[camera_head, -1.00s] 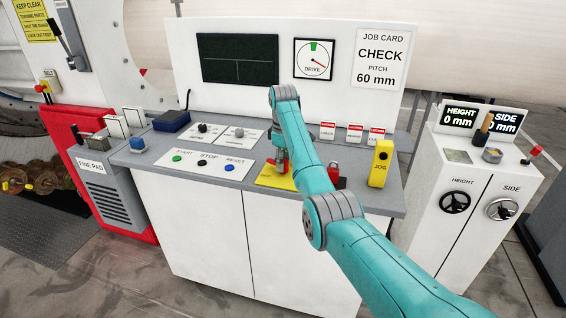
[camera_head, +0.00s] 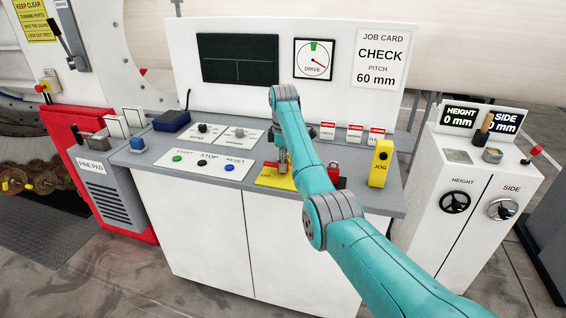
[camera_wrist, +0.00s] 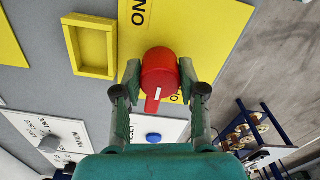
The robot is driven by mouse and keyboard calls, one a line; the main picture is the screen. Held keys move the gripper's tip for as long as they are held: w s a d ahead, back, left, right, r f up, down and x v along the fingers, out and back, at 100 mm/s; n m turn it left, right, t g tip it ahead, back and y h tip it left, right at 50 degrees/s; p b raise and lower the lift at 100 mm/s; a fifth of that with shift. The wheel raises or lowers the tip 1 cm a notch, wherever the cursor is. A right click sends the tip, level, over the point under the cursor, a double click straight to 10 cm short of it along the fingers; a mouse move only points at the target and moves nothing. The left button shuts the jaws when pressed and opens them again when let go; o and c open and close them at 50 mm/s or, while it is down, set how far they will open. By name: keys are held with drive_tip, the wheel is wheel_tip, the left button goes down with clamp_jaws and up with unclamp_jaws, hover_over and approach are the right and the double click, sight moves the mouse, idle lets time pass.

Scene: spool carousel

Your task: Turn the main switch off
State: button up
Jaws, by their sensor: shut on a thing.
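The main switch is a red rotary knob (camera_wrist: 160,70) with a white pointer line, on a yellow plate (camera_wrist: 212,45) marked ON. In the wrist view its pointer is directed toward the bottom of the picture, over a partly hidden label. My gripper (camera_wrist: 160,78) is shut on the knob, one finger on each side. In the head view my gripper (camera_head: 282,160) is down at the yellow plate (camera_head: 276,178) on the console, and my arm hides much of the switch.
The console (camera_head: 150,158) also carries start, stop and reset buttons (camera_head: 203,162), a yellow jog box (camera_head: 381,163) and a red padlock (camera_head: 333,170) close to my arm. A yellow square frame (camera_wrist: 92,45) lies beside the plate. A height-and-side cabinet (camera_head: 470,180) stands at the right.

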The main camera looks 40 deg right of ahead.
drive_tip(key=o, duration=1.1)
drive_tip(key=shift+o, duration=0.2)
